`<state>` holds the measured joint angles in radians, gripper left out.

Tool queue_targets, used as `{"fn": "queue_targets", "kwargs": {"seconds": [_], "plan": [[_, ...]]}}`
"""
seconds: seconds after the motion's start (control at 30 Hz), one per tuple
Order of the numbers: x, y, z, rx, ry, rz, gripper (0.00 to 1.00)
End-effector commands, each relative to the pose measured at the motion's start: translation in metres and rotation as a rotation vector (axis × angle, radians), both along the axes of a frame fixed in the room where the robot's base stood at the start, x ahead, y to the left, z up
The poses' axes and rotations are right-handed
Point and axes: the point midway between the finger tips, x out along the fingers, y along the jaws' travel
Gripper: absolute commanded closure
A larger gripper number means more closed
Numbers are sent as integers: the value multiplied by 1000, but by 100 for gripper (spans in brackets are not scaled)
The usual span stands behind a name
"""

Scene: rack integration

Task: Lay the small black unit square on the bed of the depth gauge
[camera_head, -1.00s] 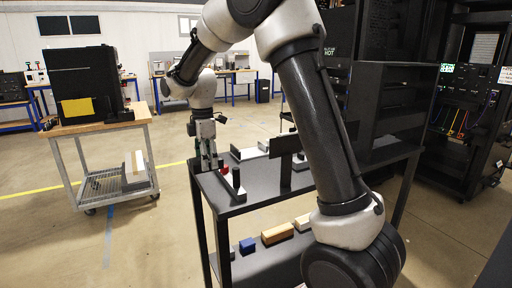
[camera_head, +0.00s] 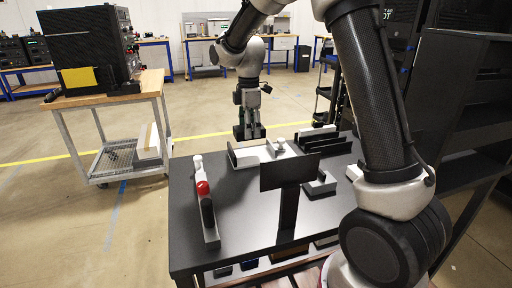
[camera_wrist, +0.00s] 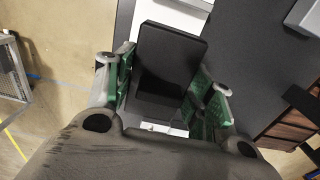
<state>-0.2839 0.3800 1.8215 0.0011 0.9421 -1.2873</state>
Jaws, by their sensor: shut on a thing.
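My gripper (camera_head: 249,132) is over the far edge of the black table, pointing down. In the wrist view, its green-padded fingers (camera_wrist: 166,95) are shut on the small black unit (camera_wrist: 170,58), a dark block with a flat face. Pale surface (camera_wrist: 185,17) shows behind and below the unit in the wrist view. I cannot tell whether the unit touches the bed.
A cart (camera_head: 130,95) stands left. A dark rack (camera_head: 470,100) stands right.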

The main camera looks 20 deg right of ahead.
Motion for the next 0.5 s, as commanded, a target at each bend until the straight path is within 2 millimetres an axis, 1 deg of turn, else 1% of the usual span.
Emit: {"fn": "queue_targets", "kwargs": {"seconds": [0.03, 0.1, 0.33, 0.5], "plan": [[0, 0, -11, -1, 3, 0, 76], [0, 0, -24, -1, 3, 0, 76], [0, 0, -45, 0, 0, 0, 76], [0, 0, -71, -1, 1, 0, 76]]}}
